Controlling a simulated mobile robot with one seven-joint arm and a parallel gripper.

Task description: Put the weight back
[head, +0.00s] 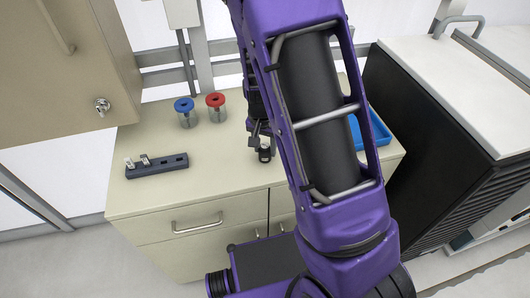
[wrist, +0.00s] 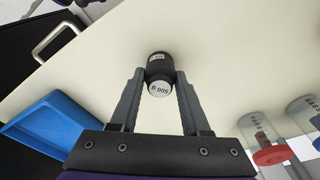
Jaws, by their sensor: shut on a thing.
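My gripper (wrist: 159,74) is shut on a small dark weight (wrist: 158,66) with a pale end marked "500 g". In the head view my gripper (head: 261,143) holds the weight (head: 264,155) at or just above the counter; I cannot tell if it touches. The dark weight rack (head: 172,172) lies on the counter at the left. Two small pale-metal pieces (head: 145,159) stand in its left part, and two slots at its right look empty. My arm hides part of the counter right of my gripper.
A blue-lidded pot (head: 186,116) and a red-lidded pot (head: 217,110) stand at the back of the counter (head: 215,175). A blue tray (head: 372,130) is at the right, partly behind my arm. The counter between rack and gripper is clear. A cabinet (head: 60,70) hangs at upper left.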

